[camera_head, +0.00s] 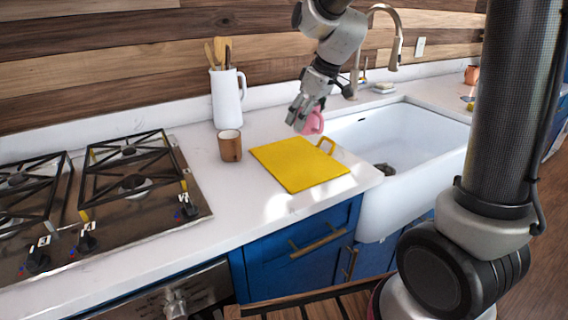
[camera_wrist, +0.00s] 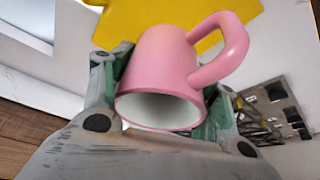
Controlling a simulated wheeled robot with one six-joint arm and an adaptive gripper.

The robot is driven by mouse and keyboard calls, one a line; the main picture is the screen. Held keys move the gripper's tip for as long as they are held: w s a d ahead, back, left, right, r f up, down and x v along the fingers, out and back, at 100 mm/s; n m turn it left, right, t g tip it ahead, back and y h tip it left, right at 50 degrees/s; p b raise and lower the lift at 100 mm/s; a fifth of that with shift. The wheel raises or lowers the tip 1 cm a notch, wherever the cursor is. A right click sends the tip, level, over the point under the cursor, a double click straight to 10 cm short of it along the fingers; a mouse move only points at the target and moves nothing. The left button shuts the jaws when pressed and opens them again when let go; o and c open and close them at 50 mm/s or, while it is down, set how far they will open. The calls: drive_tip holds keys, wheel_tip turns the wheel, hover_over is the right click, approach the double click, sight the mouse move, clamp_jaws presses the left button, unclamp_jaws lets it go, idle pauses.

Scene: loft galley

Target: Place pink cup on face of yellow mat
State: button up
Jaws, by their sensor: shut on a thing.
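The pink cup (camera_head: 314,121) is held by my gripper (camera_head: 299,117) above the back right part of the yellow mat (camera_head: 297,166), near the sink. In the wrist view the pink cup (camera_wrist: 168,72) sits between the two fingers of my gripper (camera_wrist: 163,88), its open rim facing the camera and its handle to the upper right. The fingers press on the cup's sides. The yellow mat lies flat on the white counter, bare on top, with a loop handle at its back right corner. It shows behind the cup in the wrist view (camera_wrist: 125,18).
A brown cup (camera_head: 230,147) stands just left of the mat. A white pitcher (camera_head: 227,97) with wooden utensils stands behind it. A gas stove (camera_head: 130,190) is at the left. The white sink (camera_head: 400,140) with a faucet (camera_head: 394,50) is to the right.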

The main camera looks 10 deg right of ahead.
sight(316, 119)
drive_tip(key=shift+s+a, duration=0.1)
drive_tip(key=shift+a, duration=0.15)
wheel_tip(316, 119, down, 10)
drive_tip(key=shift+a, duration=0.1)
drive_tip(key=o, duration=1.1)
drive_tip(key=shift+f, duration=0.1)
drive_tip(key=shift+o, duration=0.2)
drive_tip(key=v, duration=1.2)
drive_tip(key=shift+s, duration=0.1)
drive_tip(key=s+d+r+m+h, duration=0.1)
drive_tip(key=s+d+m, duration=0.3)
drive_tip(key=s, duration=0.7)
drive_tip(key=s+d+r+m+h, duration=0.1)
drive_tip(key=s+d+r+m, duration=0.2)
drive_tip(key=s+d, duration=0.5)
drive_tip(key=s+m, duration=0.1)
drive_tip(key=s, duration=0.3)
drive_tip(key=shift+s+t+h, duration=0.15)
drive_tip(key=shift+t+h, duration=0.25)
